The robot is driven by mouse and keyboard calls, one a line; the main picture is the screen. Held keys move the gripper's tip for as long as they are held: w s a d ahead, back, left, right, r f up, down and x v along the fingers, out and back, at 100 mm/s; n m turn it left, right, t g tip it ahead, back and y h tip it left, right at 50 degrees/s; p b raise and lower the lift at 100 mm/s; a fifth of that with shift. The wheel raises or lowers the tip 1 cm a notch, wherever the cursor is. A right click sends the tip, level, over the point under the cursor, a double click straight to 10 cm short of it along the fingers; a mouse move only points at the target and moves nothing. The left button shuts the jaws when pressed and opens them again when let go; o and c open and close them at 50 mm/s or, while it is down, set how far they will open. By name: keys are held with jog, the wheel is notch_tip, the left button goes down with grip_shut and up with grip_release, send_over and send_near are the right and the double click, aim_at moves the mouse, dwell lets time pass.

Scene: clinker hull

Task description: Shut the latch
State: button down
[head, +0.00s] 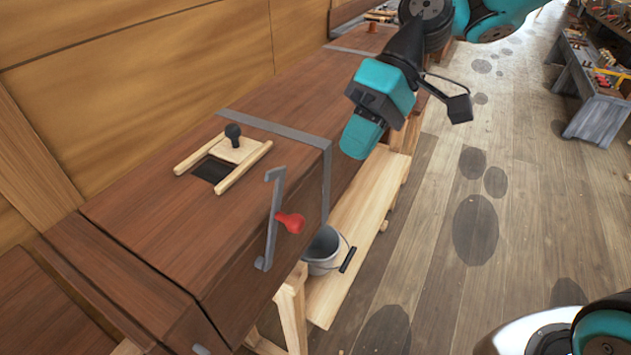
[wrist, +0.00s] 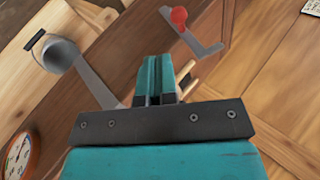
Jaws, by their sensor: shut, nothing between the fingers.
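A grey metal bar (head: 272,225) with bent ends and a red knob (head: 290,222) is on the front face of the brown wooden box (head: 185,235). The bar (wrist: 205,45) and red knob (wrist: 179,17) also show at the top of the wrist view. On the box top, a pale wooden slide (head: 232,149) with a black knob (head: 233,131) sits between two wooden rails, beside a dark opening (head: 211,170). My gripper (head: 354,148) is shut and empty, up and right of the red knob and apart from it. Its fingers (wrist: 157,75) are together in the wrist view.
A grey strap (head: 280,130) crosses the box top and front. A metal bucket (head: 322,252) stands on a low plank shelf (head: 355,260) below the box. Open wooden floor (head: 500,240) lies to the right, with a workbench (head: 598,100) at the far right.

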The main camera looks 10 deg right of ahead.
aim_at(286, 228)
jog(key=w+d+f+g+y+p, duration=0.1)
jog(key=w+d+f+g, duration=0.1)
jog(key=w, duration=0.2)
jog(key=s+a+r+p+x, duration=0.1)
jog(key=r+p+x, duration=0.1)
jog(key=x, duration=1)
jog(key=shift+n+p, duration=0.3)
jog(key=shift+a, duration=0.15)
jog(key=shift+r, duration=0.1)
